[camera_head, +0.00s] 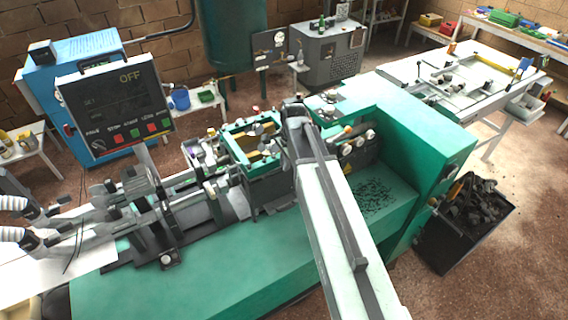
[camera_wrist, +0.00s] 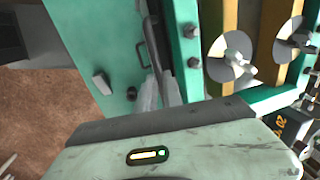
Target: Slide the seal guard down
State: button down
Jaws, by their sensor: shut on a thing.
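In the wrist view, my gripper (camera_wrist: 159,92) is shut at a thin dark bar handle (camera_wrist: 152,45) on a teal panel (camera_wrist: 95,45). The panel appears to be the seal guard, and it stands beside the teal frame of the sealing unit. The fingers look closed around the lower part of the handle, though my gripper body hides some of the contact. In the head view, my arm reaches across the green machine to the sealing unit (camera_head: 238,138). There the arm covers the fingertips and the handle.
Metal discs (camera_wrist: 231,55) on yellow-brown bars lie right of my fingers. The control panel (camera_head: 116,105) reads OFF at the left. A black bin of dark scraps (camera_head: 466,222) stands on the right floor. A pale worktable (camera_head: 470,75) is behind.

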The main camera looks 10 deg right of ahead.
notch_tip(320, 180, down, 7)
jog(key=b, duration=0.6)
jog(key=shift+r+b, duration=0.2)
jog(key=shift+b, duration=0.15)
jog(key=c, duration=1.5)
grip_release()
jog(key=shift+s+r, duration=0.1)
jog(key=shift+s, duration=0.05)
notch_tip(320, 180, up, 8)
jog(key=p, duration=0.8)
send_over(285, 175)
jog(key=s, duration=0.3)
jog(key=shift+s+d+f, duration=0.1)
jog(key=shift+s+f, duration=0.05)
jog(key=shift+f, duration=0.05)
